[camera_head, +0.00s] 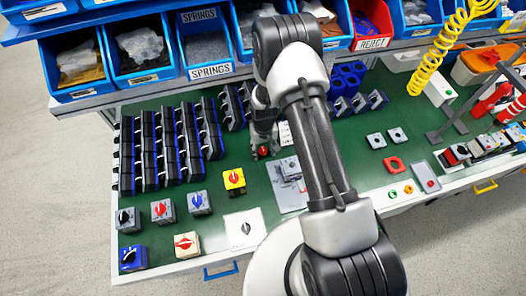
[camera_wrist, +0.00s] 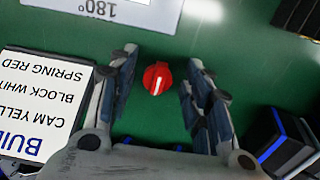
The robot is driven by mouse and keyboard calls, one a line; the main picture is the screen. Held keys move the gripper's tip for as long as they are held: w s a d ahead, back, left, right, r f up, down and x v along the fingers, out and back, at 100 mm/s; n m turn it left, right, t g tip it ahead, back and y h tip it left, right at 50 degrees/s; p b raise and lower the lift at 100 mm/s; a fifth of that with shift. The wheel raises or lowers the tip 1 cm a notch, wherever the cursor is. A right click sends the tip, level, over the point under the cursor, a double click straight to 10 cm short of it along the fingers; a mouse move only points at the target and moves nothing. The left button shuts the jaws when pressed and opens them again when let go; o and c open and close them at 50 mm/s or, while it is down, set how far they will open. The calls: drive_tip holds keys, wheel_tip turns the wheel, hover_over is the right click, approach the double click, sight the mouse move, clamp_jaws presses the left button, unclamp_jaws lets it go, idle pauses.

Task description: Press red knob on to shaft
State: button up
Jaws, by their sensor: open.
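A red knob (camera_wrist: 157,77) with a white line lies on the green table, between the spread fingers of my gripper (camera_wrist: 162,58) in the wrist view. A gap shows on each side of the knob, so the fingers do not touch it. In the head view the same red knob (camera_head: 264,151) shows below my gripper (camera_head: 262,138), which points down at the table. A grey switch block (camera_head: 290,167) stands on a grey plate right of the knob, partly hidden by my arm. I cannot make out a bare shaft.
Rows of black and blue blocks (camera_head: 165,145) stand on the left. Several finished switches, including a yellow one (camera_head: 233,181), stand at the front left. A printed card (camera_wrist: 40,105) lies left of my fingers in the wrist view. Blue bins (camera_head: 205,50) line the back.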

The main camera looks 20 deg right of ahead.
drive_tip(key=c, duration=0.7)
